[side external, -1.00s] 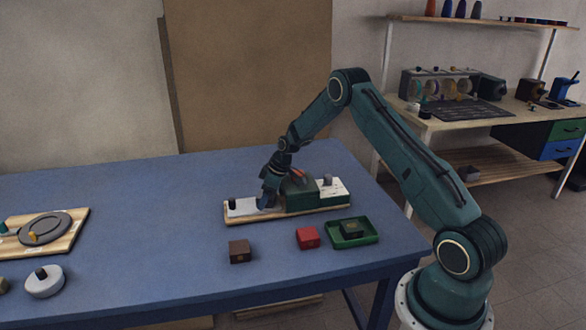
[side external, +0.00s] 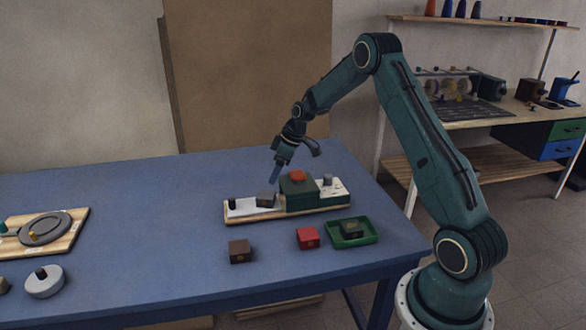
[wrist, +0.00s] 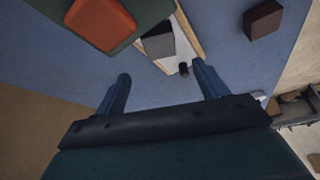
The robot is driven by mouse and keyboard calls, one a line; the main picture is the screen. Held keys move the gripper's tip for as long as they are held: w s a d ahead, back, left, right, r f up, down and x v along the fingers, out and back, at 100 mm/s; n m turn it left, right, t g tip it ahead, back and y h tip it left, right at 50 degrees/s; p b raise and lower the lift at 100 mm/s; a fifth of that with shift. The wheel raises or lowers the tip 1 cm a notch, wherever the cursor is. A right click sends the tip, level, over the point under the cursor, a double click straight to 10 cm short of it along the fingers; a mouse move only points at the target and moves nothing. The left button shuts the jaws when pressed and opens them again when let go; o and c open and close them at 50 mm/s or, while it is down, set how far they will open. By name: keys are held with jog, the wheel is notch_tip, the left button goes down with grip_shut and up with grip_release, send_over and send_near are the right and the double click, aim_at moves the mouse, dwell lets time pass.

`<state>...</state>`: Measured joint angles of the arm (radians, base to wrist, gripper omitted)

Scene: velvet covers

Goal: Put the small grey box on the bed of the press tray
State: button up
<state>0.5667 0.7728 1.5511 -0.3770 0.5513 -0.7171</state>
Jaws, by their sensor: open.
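The small grey box (side external: 265,199) sits on the white bed of the press tray (side external: 240,209), between the black knob at the tray's left end and the green press block (side external: 299,195). The block has an orange-red top. In the wrist view the grey box (wrist: 158,41) lies on the bed beside the block. My gripper (side external: 293,165) is open and empty, raised above and behind the tray, apart from the box. Its two fingers (wrist: 163,82) show spread in the wrist view with nothing between them.
A brown box (side external: 240,251), a red box (side external: 307,238) and a green tray (side external: 367,238) with a dark green box in it stand in front of the press tray. A round grey plate on a wooden board (side external: 75,238) lies at the left. The back left table is clear.

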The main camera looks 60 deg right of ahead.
jog(key=shift+s+d+r, duration=0.1)
jog(key=shift+s+r, duration=0.15)
jog(key=shift+r, duration=0.3)
jog(key=shift+r, duration=0.1)
jog(key=s+a+r+m+h, duration=0.1)
jog(key=s+a+r, duration=0.5)
jog(key=a+r, duration=0.25)
jog(key=s+a+r+m, duration=0.1)
jog(key=s+a+r, duration=0.65)
jog(key=r, duration=0.25)
jog(key=s+a+r+m, duration=0.1)
jog(key=s+a, duration=0.2)
jog(key=s, duration=0.7)
jog(key=s+a+r+m+t, duration=0.1)
jog(key=s+a, duration=0.3)
jog(key=s, duration=0.6)
jog(key=shift+s+a+h, duration=0.2)
jog(key=shift+s+h, duration=0.1)
jog(key=shift+h, duration=0.1)
jog(key=shift+c, duration=0.2)
